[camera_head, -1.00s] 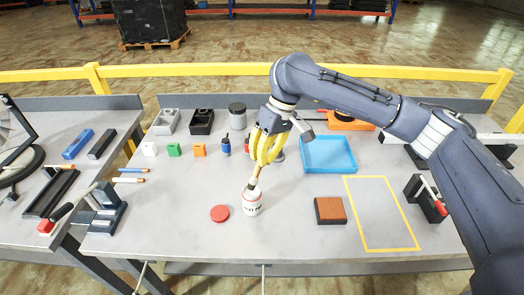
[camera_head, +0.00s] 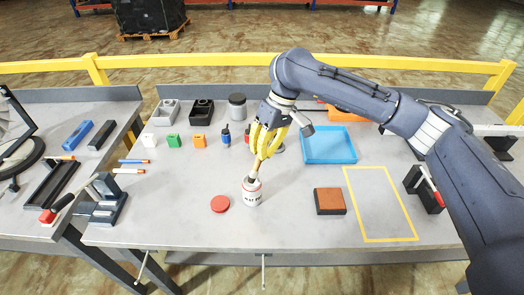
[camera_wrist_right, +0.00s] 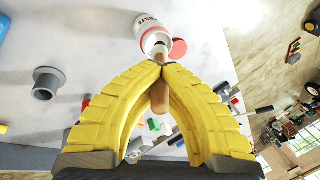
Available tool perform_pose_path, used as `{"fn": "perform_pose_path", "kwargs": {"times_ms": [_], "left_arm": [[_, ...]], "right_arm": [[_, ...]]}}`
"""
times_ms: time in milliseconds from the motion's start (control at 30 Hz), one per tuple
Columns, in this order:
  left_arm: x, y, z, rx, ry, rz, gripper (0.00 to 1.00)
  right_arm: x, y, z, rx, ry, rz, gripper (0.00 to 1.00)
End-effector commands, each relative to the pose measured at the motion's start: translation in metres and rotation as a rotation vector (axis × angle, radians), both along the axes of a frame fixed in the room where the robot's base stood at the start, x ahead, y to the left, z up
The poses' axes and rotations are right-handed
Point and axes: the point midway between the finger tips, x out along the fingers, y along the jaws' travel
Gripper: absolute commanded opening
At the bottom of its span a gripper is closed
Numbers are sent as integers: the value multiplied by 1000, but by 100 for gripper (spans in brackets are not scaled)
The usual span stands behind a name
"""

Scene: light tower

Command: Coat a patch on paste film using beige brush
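My right gripper (camera_head: 258,158) is shut on the beige-handled brush (camera_head: 254,175), its yellow fingers meeting around the handle. The brush points down, slightly tilted, with its lower end at the mouth of the white paste jar (camera_head: 252,194). Its bristles are hidden. In the right wrist view, the fingers (camera_wrist_right: 162,66) grip the handle (camera_wrist_right: 160,98), and the jar (camera_wrist_right: 153,30) lies just beyond them. The jar's red lid (camera_head: 220,204) lies flat to its left. I see no clearly marked paste film; a yellow-outlined rectangle (camera_head: 366,239) is on the tabletop at right. My left gripper is not in view.
A brown-topped block (camera_head: 330,201) lies between jar and yellow outline. A blue tray (camera_head: 330,158) stands behind it. Small coloured blocks (camera_head: 173,141), a blue bottle (camera_head: 226,136) and grey bins (camera_head: 167,113) are at the back left. The table front is clear.

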Motion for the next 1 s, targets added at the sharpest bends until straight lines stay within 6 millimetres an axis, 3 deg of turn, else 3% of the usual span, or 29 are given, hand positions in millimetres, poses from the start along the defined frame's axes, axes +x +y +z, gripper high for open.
{"fn": "perform_pose_path", "kwargs": {"times_ms": [1000], "left_arm": [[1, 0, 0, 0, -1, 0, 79]], "right_arm": [[0, 0, -8, 0, 0, -1, 0]]}}
